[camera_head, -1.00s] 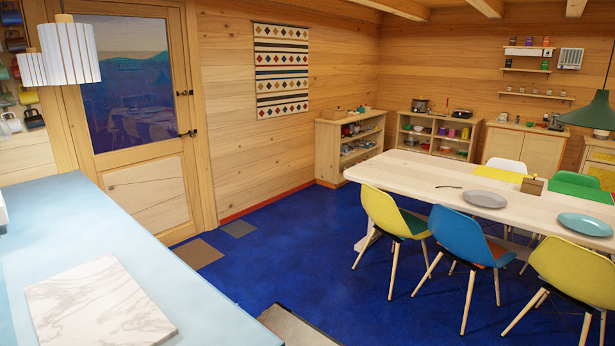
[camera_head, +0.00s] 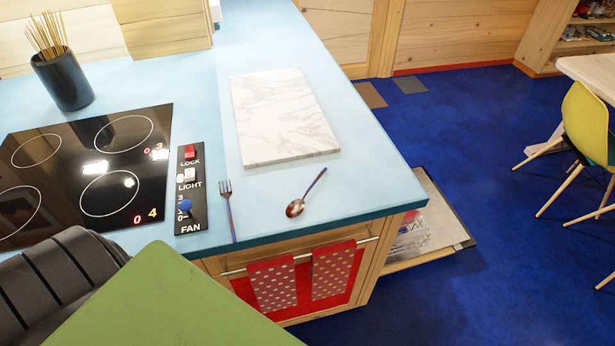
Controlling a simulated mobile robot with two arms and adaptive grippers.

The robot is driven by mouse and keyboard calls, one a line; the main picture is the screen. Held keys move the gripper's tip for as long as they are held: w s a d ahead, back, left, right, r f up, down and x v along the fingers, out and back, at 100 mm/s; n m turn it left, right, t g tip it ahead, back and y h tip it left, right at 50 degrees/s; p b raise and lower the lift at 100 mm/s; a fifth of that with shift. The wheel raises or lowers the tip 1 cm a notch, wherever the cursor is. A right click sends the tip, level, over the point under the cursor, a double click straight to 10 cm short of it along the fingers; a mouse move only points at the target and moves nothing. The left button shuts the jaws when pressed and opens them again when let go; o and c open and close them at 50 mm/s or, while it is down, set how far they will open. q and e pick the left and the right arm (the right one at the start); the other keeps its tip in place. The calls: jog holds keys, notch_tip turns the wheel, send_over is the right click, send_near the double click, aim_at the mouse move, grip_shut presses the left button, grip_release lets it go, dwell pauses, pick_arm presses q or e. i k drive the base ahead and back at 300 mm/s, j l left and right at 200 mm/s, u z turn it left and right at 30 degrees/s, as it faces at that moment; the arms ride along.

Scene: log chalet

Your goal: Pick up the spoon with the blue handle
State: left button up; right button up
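A spoon (camera_head: 304,196) lies on the light blue countertop (camera_head: 370,183) near its front edge. Its bowl is coppery and points to the lower left. Its thin handle is dark, with a bluish tint, and points to the upper right. A fork (camera_head: 229,210) with a similar dark handle lies to its left, tines away from me. Neither of my grippers shows in this view.
A white marble board (camera_head: 283,115) lies behind the spoon. A black cooktop (camera_head: 75,170) with a fan and light panel (camera_head: 190,200) is at left. A dark holder with sticks (camera_head: 62,80) stands behind it. Counter around the spoon is clear.

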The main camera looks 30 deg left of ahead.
aim_at(295, 208)
jog(key=i+l+u, duration=0.1)
jog(key=u, duration=0.3)
jog(key=l+u, duration=0.1)
jog(key=u, duration=0.3)
jog(key=i+l+u, duration=0.1)
jog(key=u, duration=0.3)
jog(key=l+u, duration=0.2)
jog(key=u, duration=0.2)
